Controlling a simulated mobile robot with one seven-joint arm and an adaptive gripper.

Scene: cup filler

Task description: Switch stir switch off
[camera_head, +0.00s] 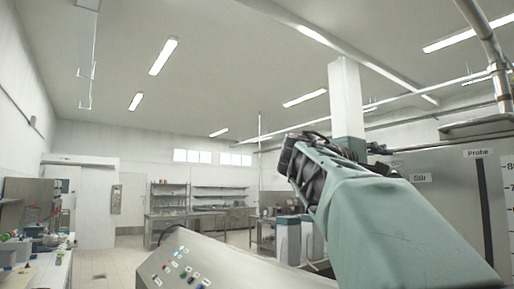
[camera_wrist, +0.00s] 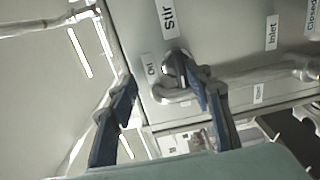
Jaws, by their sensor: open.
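In the wrist view, a white "Stir" label (camera_wrist: 168,17) is on a grey metal panel, turned sideways. Below it is a round metal fitting (camera_wrist: 174,62), which looks like the stir switch, with a small hard-to-read label (camera_wrist: 150,68) to its left. My gripper (camera_wrist: 160,82) has its two blue-black fingers spread apart, with nothing held between them. The right finger overlaps the fitting in the picture and hides part of it; I cannot tell whether they touch. In the head view my arm hides the switch, and the fingers do not show clearly.
In the wrist view, a pipe (camera_wrist: 262,70) runs right from near the switch, below an "Inlet" label (camera_wrist: 272,32). In the head view, a grey tank (camera_head: 455,210) stands at right, and a sloping control panel (camera_head: 215,265) with coloured buttons is at bottom centre. Open floor lies beyond.

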